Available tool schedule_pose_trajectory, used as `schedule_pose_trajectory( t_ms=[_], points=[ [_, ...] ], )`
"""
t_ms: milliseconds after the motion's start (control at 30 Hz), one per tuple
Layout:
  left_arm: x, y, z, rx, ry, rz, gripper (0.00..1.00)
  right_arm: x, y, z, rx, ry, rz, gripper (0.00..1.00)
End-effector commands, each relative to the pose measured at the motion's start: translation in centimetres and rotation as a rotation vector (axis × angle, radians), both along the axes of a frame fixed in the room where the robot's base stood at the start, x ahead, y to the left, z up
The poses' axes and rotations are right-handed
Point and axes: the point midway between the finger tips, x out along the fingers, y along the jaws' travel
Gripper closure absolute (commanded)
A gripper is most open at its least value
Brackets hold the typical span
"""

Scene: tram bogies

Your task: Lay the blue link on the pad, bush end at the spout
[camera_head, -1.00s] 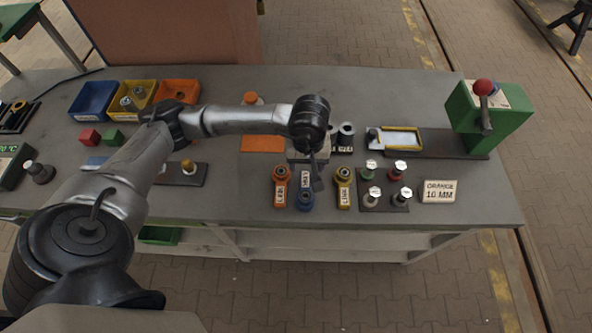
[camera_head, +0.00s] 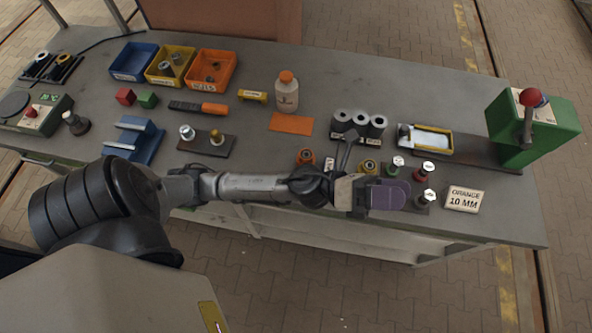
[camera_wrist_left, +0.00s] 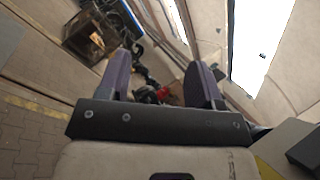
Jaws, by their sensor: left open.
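The blue link shows only its white-labelled far end (camera_head: 329,164), between the orange link (camera_head: 306,157) and the yellow link (camera_head: 370,166). Its ring end is hidden behind my left arm. The orange flat pad (camera_head: 291,124) lies bare on the bench, just in front of a white bottle (camera_head: 287,96) with an orange cap. My left gripper (camera_head: 398,195) is at the bench's front edge, right of the blue link, and partly covers the peg block. Its two purple fingers are apart and empty in the wrist view (camera_wrist_left: 160,85). My right gripper is not in view.
Three dark rollers (camera_head: 358,124) stand right of the pad. A peg block (camera_head: 422,198) and an ORANGE 10 MM sign (camera_head: 464,199) are near the gripper. A green press (camera_head: 535,130) stands at the right. Bins (camera_head: 212,72) and a blue cradle (camera_head: 135,140) are at the left.

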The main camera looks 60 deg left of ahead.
Motion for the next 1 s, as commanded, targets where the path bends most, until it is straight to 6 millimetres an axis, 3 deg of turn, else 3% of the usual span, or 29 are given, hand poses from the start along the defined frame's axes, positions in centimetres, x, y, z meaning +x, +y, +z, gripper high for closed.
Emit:
schedule_pose_trajectory(
  t_ms=[133, 267, 400, 500, 600, 800, 900, 1000],
  points=[
    [1.4, 5.1, -3.5, -0.444, 0.439, 0.216, 0.41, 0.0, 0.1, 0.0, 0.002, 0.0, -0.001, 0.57],
    [0.5, 9.2, -9.5, -0.805, 0.825, 0.419, 0.41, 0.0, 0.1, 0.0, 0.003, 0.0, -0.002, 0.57],
    [-3.6, 11.6, -16.8, -1.138, 1.213, 0.651, 0.41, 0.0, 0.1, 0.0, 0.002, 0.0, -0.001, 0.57],
    [-7.6, 12.0, -21.0, -1.319, 1.448, 0.816, 0.41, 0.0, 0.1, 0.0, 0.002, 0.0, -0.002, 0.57],
    [-11.7, 11.9, -23.8, -1.45, 1.637, 0.964, 0.41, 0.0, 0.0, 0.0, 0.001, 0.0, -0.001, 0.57],
    [-17.2, 11.1, -26.3, -1.581, 1.861, 1.168, 0.4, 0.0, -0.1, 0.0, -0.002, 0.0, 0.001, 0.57],
    [-18.5, 10.9, -26.7, -1.603, 1.909, 1.216, 0.3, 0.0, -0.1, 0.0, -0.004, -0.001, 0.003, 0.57],
    [-19.0, 10.8, -26.8, -1.611, 1.927, 1.235, 0.29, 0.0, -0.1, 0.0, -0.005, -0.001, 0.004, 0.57]
  ],
)
